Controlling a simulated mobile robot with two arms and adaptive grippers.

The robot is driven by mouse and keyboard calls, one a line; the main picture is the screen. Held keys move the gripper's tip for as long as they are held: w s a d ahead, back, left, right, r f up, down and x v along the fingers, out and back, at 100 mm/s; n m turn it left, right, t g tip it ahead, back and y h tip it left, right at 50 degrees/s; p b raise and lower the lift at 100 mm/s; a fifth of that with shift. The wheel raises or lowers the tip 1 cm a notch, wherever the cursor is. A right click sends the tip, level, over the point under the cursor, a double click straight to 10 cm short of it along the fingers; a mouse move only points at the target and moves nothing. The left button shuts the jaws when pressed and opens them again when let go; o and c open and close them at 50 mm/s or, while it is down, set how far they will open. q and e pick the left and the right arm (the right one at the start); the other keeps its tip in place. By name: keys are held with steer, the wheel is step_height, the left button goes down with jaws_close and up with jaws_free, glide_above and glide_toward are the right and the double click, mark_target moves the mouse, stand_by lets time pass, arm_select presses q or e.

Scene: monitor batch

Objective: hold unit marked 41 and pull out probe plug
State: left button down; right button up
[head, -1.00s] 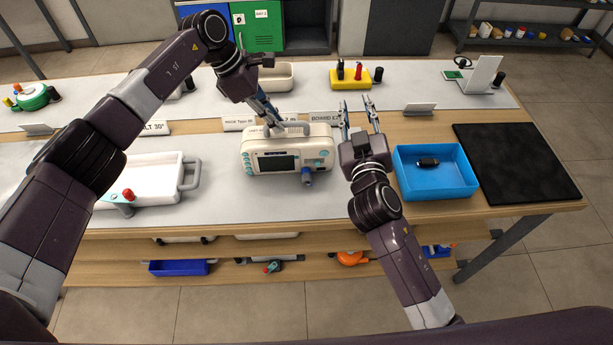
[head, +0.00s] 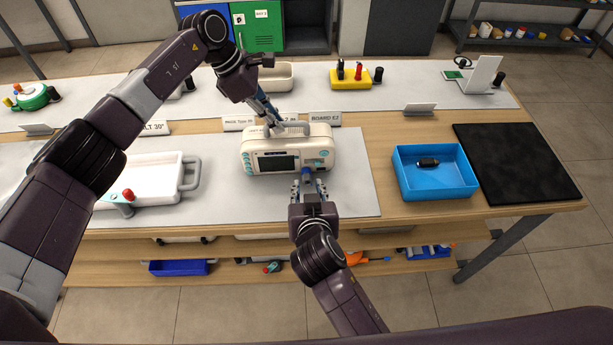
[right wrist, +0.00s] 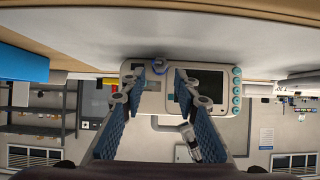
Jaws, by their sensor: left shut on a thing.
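A cream monitor unit (head: 262,163) with a dark screen, teal buttons and a grey top handle (head: 293,129) stands upright on the grey mat. I cannot read a number 41 on it. My left gripper (head: 274,127) is shut on the handle from above. My right gripper (head: 308,184) is open just in front of the plug. In the right wrist view, which is upside down, the plug (right wrist: 160,65) shows between the two fingers, with space on both sides.
A blue tray (head: 405,181) holding a small dark object stands to the right, beside a black mat (head: 515,163). A white tray (head: 150,171) with a grey handle stands to the left. Label stands are behind the unit. The grey mat (head: 345,190) right of the unit is clear.

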mark_target(307, 179)
steer(key=shift+x, duration=2.7)
jaws_close()
